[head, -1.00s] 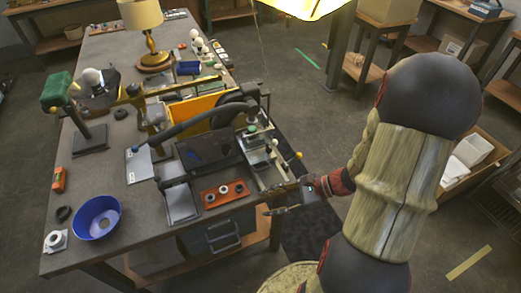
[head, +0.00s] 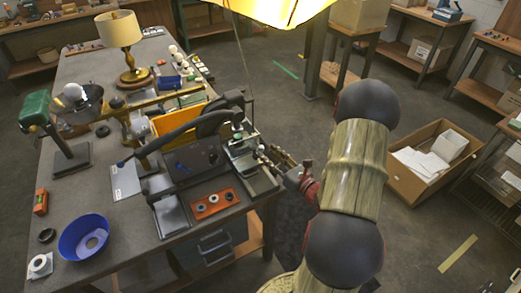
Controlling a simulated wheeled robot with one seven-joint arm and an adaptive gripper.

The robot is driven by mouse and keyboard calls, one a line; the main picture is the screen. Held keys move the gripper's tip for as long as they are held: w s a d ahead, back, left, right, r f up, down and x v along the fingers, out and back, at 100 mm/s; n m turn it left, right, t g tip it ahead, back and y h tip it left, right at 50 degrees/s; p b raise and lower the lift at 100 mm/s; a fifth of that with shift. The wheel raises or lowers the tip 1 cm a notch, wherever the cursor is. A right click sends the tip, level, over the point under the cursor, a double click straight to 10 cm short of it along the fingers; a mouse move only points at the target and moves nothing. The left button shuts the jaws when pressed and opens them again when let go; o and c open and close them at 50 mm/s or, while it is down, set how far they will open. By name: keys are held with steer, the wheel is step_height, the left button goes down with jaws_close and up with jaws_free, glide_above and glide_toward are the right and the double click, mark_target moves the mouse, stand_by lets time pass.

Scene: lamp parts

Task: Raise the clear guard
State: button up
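A see-through guard (head: 243,151), small and hard to make out, appears to sit low over the small machine at the right edge of the workbench. My gripper (head: 268,158) is at the right side of this machine, close to the guard's right end. Its fingers point left toward the guard. I cannot tell whether they touch it, and the gap between the fingers is too small to read. Part of the machine's right side is hidden behind my gripper.
The workbench (head: 95,205) also holds a blue bowl (head: 85,238), an orange plate with rings (head: 214,203), a yellow bin (head: 176,122) and a lamp (head: 119,30). A curved black arm (head: 180,132) rises left of the machine. An open carton (head: 431,160) stands on the floor to the right.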

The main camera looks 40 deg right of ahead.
mark_target(263, 150)
steer(key=w+b, duration=0.1)
steer(key=w, duration=0.4)
steer(key=shift+d, duration=0.1)
steer(key=c, duration=0.3)
jaws_close()
stand_by(0.6)
